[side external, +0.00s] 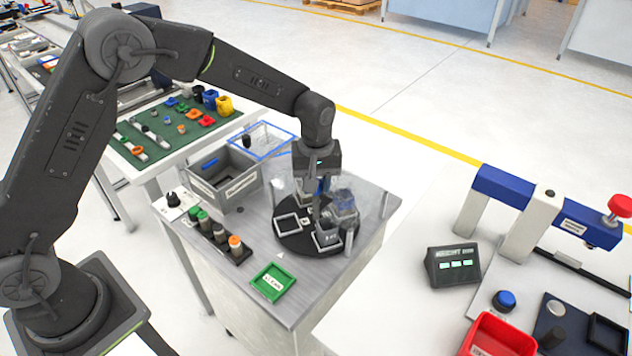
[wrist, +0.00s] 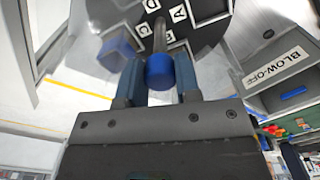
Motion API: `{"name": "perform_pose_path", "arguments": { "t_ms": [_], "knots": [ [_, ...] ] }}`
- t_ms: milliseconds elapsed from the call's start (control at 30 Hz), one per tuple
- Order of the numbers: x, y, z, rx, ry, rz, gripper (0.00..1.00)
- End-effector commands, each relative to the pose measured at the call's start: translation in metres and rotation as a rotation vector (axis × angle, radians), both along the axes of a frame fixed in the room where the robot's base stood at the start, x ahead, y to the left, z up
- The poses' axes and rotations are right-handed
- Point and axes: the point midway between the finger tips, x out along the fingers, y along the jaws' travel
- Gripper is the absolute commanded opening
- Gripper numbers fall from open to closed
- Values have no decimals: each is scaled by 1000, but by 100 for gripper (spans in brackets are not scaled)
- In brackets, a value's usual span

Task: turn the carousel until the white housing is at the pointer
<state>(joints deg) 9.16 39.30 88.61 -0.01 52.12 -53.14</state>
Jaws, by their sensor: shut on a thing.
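The carousel (side external: 296,243) is a dark round disc on the grey bench top, with white-edged square nests and letter labels; part of it shows in the wrist view (wrist: 205,36). My gripper (side external: 320,190) is above the disc. In the wrist view my gripper (wrist: 160,78) has its two fingers on either side of a blue knob (wrist: 159,71) on a metal post, shut on it. A clear, bluish part (side external: 343,204) stands at the disc's right side. A small pale triangle (side external: 280,255), perhaps the pointer, lies at the disc's front edge. I cannot pick out the white housing for certain.
A grey blow-off bin (side external: 232,182) stands behind left of the disc. A dark strip with several coloured-top pieces (side external: 220,238) and a green tray (side external: 272,283) lie in front. A thin upright rod (side external: 385,205) stands at right.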

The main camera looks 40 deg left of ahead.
Motion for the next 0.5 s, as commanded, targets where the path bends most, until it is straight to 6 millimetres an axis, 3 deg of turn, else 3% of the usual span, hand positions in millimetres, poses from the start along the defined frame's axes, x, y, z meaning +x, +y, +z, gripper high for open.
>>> {"name": "perform_pose_path", "arguments": {
  "t_ms": [500],
  "knots": [
    [1,0,2,-1,-4,258,0]
  ]
}}
